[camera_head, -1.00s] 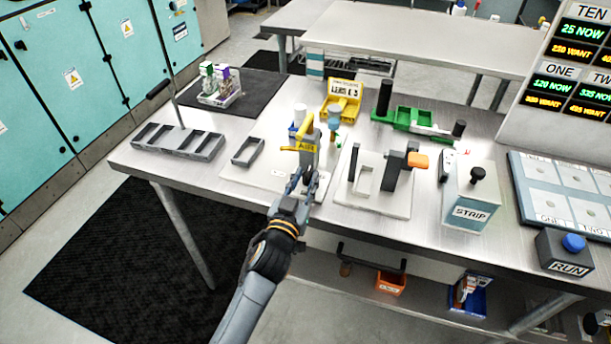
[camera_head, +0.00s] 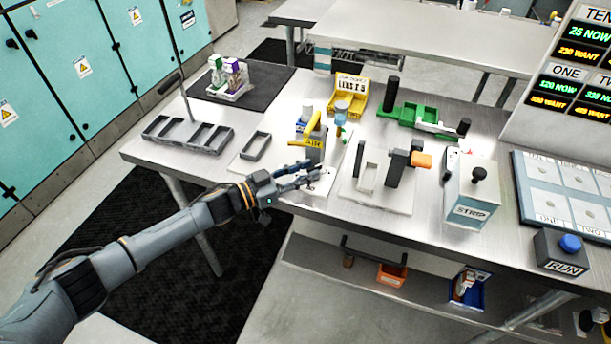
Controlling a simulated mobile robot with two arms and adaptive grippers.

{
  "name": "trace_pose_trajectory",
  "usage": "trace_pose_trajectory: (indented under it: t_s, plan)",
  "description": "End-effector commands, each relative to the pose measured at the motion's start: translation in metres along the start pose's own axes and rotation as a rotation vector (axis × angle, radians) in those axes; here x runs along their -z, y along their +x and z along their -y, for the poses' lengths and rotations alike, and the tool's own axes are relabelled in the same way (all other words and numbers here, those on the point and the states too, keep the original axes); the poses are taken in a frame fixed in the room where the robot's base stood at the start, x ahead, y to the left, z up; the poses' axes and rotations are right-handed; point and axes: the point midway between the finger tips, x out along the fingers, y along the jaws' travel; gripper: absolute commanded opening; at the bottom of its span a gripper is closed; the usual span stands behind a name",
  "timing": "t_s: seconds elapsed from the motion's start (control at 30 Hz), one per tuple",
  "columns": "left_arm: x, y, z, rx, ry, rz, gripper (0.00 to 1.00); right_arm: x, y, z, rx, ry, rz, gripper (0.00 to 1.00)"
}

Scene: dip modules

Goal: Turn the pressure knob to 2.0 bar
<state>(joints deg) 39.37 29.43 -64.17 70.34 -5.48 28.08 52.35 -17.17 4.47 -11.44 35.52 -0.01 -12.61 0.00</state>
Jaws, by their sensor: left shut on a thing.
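The air unit (camera_head: 313,148) is a grey block with a yellow lever (camera_head: 312,128) and a yellow AIR label. It stands on a pale base plate (camera_head: 262,173) on the steel bench. My left gripper (camera_head: 313,174) is low in front of the block, just above the plate's front part. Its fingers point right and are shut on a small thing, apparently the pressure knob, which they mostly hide. I cannot read any pressure scale or knob mark at this size. My right gripper is out of view.
A grey slotted tray (camera_head: 188,134) and a small grey frame (camera_head: 255,146) lie left. A fixture with an orange-tipped part (camera_head: 421,160) stands close on the right. Beyond it are the STRIP box (camera_head: 470,200) and RUN button box (camera_head: 561,255). A yellow bin (camera_head: 349,92) is behind.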

Motion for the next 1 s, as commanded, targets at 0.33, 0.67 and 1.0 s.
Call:
trace_pose_trajectory:
  t_s: [0.33, 0.67, 1.0]
  plan:
    - [0.0005, 0.0003, 0.003, -0.07, 0.001, -0.001, 0.0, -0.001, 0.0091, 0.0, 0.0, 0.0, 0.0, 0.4]
    - [0.0013, 0.0006, 0.0027, -0.072, 0.001, -0.002, 0.0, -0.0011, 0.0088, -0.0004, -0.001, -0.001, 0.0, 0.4]
    - [0.0007, 0.0007, 0.002, -0.073, 0.001, -0.001, 0.5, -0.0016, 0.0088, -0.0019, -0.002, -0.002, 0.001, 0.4]
